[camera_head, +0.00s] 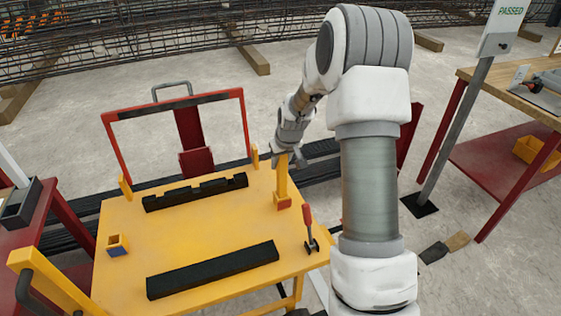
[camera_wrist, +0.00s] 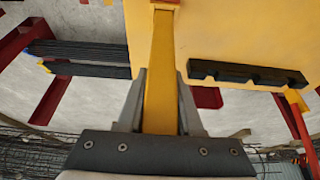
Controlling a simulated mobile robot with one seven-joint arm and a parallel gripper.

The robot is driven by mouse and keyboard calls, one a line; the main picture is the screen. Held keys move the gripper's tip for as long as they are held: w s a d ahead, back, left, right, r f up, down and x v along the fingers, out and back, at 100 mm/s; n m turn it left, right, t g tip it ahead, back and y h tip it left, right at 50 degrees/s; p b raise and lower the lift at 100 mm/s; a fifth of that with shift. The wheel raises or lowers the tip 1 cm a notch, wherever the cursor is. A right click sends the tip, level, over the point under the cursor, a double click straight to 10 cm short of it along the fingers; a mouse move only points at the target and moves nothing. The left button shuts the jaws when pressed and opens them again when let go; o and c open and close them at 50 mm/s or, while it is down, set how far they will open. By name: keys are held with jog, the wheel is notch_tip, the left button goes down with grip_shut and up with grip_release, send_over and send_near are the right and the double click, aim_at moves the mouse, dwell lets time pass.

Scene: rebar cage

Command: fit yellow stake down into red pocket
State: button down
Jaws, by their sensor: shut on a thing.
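The yellow stake (camera_head: 281,179) stands about upright over the right side of the yellow table. Its lower end meets the small red pocket (camera_head: 283,203); I cannot tell how deep it sits inside. My gripper (camera_head: 283,154) is shut on the stake's upper part. In the wrist view the stake (camera_wrist: 161,65) runs away from between the fingers of my gripper (camera_wrist: 161,95). A sliver of red at the stake's far end, at the top edge of the wrist view, looks like the pocket (camera_wrist: 166,2).
The table's middle is clear. A wooden-topped bench (camera_head: 510,95) stands at right.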

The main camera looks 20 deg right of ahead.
aim_at(281, 172)
jog(key=shift+f+b, duration=1.5)
jog(key=shift+f, duration=0.55)
jog(key=shift+c, duration=2.4)
grip_release()
jog(key=p+v, duration=0.4)
jog(key=v, duration=1.3)
jog(key=shift+r, duration=0.25)
